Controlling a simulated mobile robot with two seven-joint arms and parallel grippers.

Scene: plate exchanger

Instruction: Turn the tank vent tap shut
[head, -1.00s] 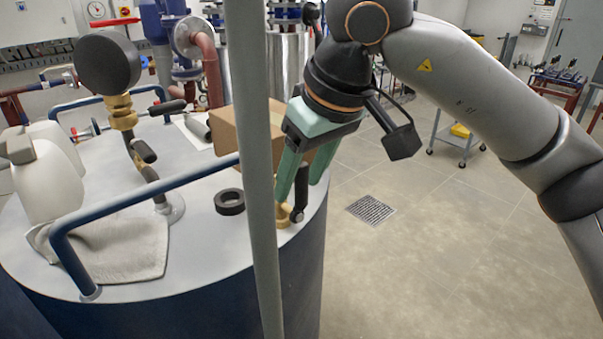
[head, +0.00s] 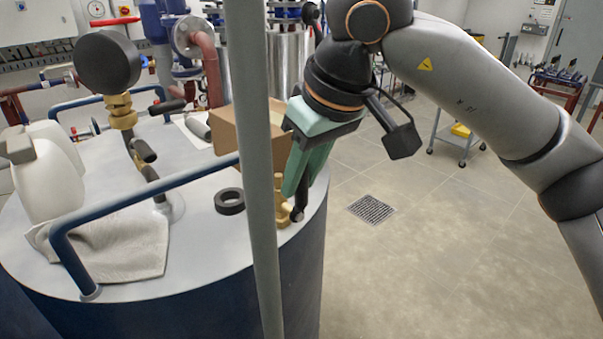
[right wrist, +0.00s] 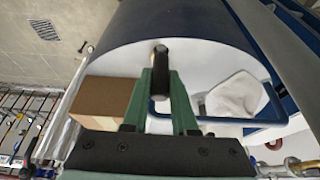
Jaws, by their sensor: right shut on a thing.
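The tank vent tap is a small brass fitting (head: 282,208) near the right edge of the tank's light top (head: 190,255). Its black handle (head: 300,204) shows just right of the brass body in the head view. The handle (right wrist: 160,68) also shows between the fingers in the right wrist view. My right gripper (head: 293,188), with green fingers, comes down from above and is shut on the handle. The fingers hide part of the handle, and a grey post hides part of the brass body. My left gripper is not in view.
A grey upright post (head: 258,130) stands in front of the tap. A cardboard box (head: 228,130), black ring (head: 229,201), blue rail (head: 150,197), grey cloth (head: 110,250) and pale jug (head: 45,175) are on the tank. The floor to the right is open around a drain grate (head: 371,209).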

